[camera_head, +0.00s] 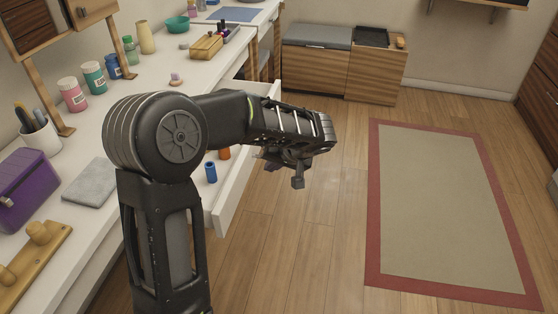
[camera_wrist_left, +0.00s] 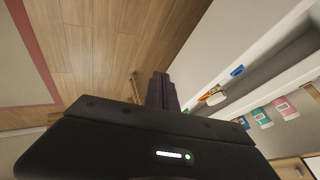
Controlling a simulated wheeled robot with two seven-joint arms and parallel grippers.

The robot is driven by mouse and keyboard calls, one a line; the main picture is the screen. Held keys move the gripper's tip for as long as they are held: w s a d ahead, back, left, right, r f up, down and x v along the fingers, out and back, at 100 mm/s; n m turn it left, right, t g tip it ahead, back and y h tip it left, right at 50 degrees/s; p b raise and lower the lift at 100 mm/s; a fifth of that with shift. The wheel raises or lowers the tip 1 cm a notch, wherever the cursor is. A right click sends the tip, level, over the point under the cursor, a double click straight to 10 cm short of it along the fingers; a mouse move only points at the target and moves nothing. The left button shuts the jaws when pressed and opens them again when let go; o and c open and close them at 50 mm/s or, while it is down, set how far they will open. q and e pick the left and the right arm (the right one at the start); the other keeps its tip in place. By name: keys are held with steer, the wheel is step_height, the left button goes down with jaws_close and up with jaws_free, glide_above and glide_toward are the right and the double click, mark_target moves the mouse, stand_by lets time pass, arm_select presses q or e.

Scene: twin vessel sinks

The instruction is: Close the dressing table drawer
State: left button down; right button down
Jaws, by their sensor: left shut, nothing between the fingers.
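The white dressing table drawer (camera_head: 229,206) is pulled out from under the white dressing table (camera_head: 112,142). A blue item (camera_head: 211,172) and an orange item (camera_head: 225,153) are inside it. My left arm hides part of the drawer. My left gripper (camera_head: 291,172) is shut and empty, over the floor side of the drawer front and apart from it in the picture. In the left wrist view the gripper's dark fingers (camera_wrist_left: 161,92) show beside the white drawer front (camera_wrist_left: 225,42), with the drawer's contents behind it. I cannot tell the exact gap. My right gripper is not in view.
Several bottles, a cup, a purple box (camera_head: 22,190) and a grey cloth (camera_head: 91,183) stand on the tabletop. A low wooden bench (camera_head: 345,72) is at the back. The wood floor and red-edged rug (camera_head: 440,205) at the right are clear.

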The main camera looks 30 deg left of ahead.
mark_target(249, 167)
arm_select(q)
steer(key=a, duration=0.3)
steer(key=s+a+f, duration=0.1)
steer(key=shift+a+f, duration=0.1)
steer(key=shift+a, duration=0.2)
steer(key=shift+s+a, duration=0.15)
steer(key=shift+a, duration=0.3)
steer(key=s+a, duration=0.1)
steer(key=a, duration=0.2)
steer(key=s+a+b, duration=0.1)
steer(key=a, duration=0.2)
steer(key=s+a+b, duration=0.1)
steer(key=a, duration=0.2)
steer(key=shift+s+f, duration=0.1)
steer(key=s+a, duration=0.1)
steer(key=a, duration=0.2)
steer(key=s+a, duration=0.1)
steer(key=a, duration=0.2)
steer(key=s+a, duration=0.1)
steer(key=a, duration=0.2)
steer(key=shift+b, duration=0.35)
steer(key=shift+d, duration=0.1)
